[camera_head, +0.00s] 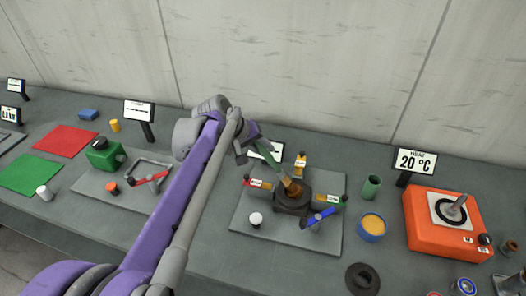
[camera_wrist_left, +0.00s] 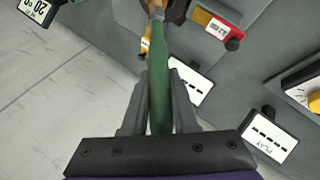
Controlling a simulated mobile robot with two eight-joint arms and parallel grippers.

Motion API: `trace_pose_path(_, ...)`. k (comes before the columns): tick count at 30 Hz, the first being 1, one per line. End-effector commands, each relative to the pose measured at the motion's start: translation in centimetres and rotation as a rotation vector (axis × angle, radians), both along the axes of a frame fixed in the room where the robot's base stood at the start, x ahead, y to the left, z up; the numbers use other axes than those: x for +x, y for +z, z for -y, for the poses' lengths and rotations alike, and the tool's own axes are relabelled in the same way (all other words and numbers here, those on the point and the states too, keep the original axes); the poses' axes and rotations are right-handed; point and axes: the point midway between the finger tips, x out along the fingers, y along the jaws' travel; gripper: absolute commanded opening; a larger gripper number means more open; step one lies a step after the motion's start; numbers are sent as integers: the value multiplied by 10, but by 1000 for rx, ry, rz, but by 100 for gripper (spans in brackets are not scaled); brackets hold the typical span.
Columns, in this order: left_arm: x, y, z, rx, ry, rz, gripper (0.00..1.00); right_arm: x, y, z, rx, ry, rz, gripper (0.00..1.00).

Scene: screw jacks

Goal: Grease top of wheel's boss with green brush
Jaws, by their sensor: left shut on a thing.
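My left gripper (camera_head: 255,148) is shut on the green handle of the brush (camera_head: 271,160). The brush slants down to the right, and its brownish tip is at the top middle of the dark wheel (camera_head: 291,203). I cannot tell whether the tip touches the boss, which is mostly hidden by the tip. In the left wrist view the green brush (camera_wrist_left: 160,95) sits between the gripper's fingers (camera_wrist_left: 160,100), its tip overlapping part of the dark wheel at the top edge. My right gripper is not in view.
The wheel stands on a grey plate (camera_head: 330,240) with red, yellow and blue handles around it. A green cup (camera_head: 371,188), a blue pot of yellow-orange stuff (camera_head: 372,228) and an orange heater (camera_head: 440,236) stand to the right.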

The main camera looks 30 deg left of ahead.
Motion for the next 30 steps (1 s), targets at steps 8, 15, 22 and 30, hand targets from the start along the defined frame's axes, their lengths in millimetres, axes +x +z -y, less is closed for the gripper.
trace_pose_path(8,10,-2,-5,0,0,0,0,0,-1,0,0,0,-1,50)
trace_pose_path(15,27,-6,-12,0,0,0,0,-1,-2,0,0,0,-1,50)
trace_pose_path(22,30,-8,-12,0,0,0,0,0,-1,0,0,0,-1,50)
trace_pose_path(30,13,-3,-6,-1,0,1,0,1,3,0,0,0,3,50)
